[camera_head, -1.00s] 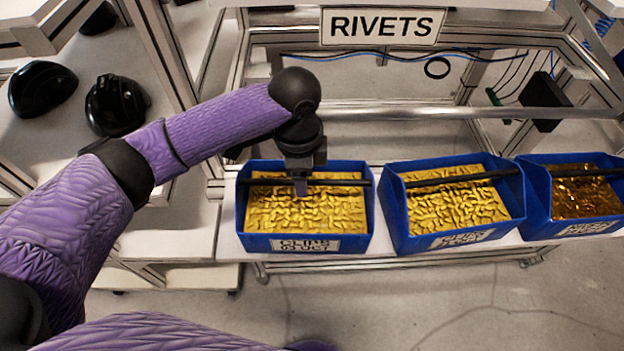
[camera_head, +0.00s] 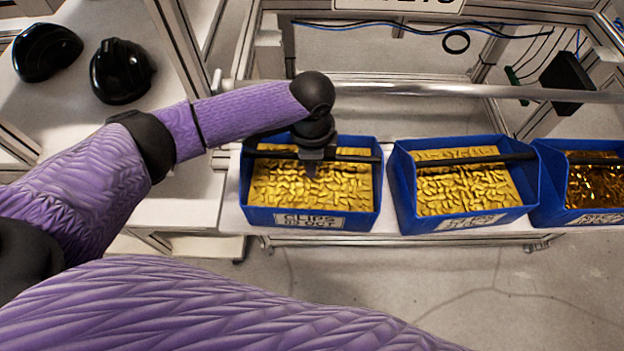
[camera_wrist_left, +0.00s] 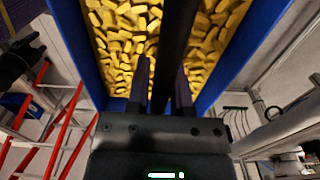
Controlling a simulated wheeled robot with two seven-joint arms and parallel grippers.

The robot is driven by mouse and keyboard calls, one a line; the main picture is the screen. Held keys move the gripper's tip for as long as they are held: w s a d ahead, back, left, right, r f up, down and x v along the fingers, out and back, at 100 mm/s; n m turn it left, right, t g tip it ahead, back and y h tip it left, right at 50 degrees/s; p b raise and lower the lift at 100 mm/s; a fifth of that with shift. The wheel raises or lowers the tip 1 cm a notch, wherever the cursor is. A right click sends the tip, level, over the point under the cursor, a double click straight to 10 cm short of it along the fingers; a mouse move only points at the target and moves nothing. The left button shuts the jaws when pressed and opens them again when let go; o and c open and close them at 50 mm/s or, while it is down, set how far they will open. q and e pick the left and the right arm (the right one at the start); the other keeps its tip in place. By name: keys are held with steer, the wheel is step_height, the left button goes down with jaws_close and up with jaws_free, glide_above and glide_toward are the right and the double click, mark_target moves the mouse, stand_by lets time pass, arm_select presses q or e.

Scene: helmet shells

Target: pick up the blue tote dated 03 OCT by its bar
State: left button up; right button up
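The blue tote labelled CLIPS 03 OCT (camera_head: 258,217) stands at the left of a row of totes, full of yellow pieces. Its dark bar (camera_head: 355,158) spans the top from side to side. My left gripper (camera_head: 311,170) is over the middle of this bar, pointing down. In the left wrist view, the two fingers of the left gripper (camera_wrist_left: 162,82) are apart, with the dark bar (camera_wrist_left: 178,35) running between them and yellow pieces below. A narrow gap shows beside the left finger. My right gripper is out of view.
A second blue tote (camera_head: 402,190) with yellow pieces and a third blue tote (camera_head: 549,190) with darker golden pieces stand to the right. A metal rail (camera_head: 430,91) runs behind them. Black helmet shells (camera_head: 122,72) lie on the left surface.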

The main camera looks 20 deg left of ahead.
arm_select(q)
jaws_close()
stand_by(1.1)
